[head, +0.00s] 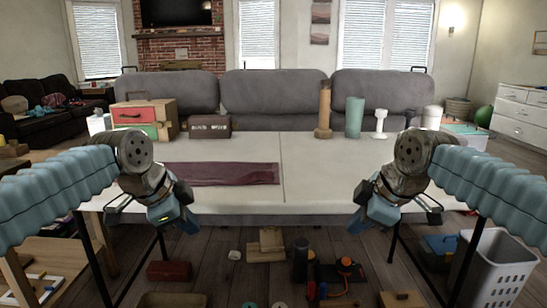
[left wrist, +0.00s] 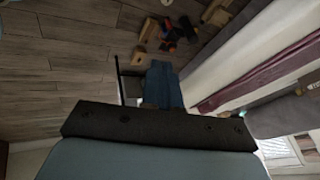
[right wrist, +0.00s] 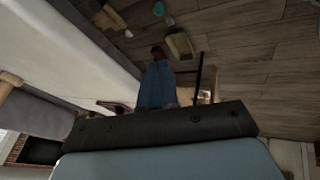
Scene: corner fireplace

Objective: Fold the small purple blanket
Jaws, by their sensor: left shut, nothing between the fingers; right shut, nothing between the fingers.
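The purple blanket (head: 222,174) lies flat as a long narrow strip on the left half of the white folding table (head: 330,170). In the left wrist view the blanket (left wrist: 262,75) shows as a dark purple band along the tabletop. My right gripper (head: 368,222) is shut and empty, in front of the near edge, well right of the blanket. My left forearm may hide part of the blanket's left end.
Along the table's back stand a box with red and green drawers (head: 150,118), a dark case (head: 210,127), a wooden cylinder (head: 325,110), a teal roll (head: 355,117) and a white stand (head: 380,124). The table's middle is clear. A laundry basket (head: 495,270) stands at right; several items lie below.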

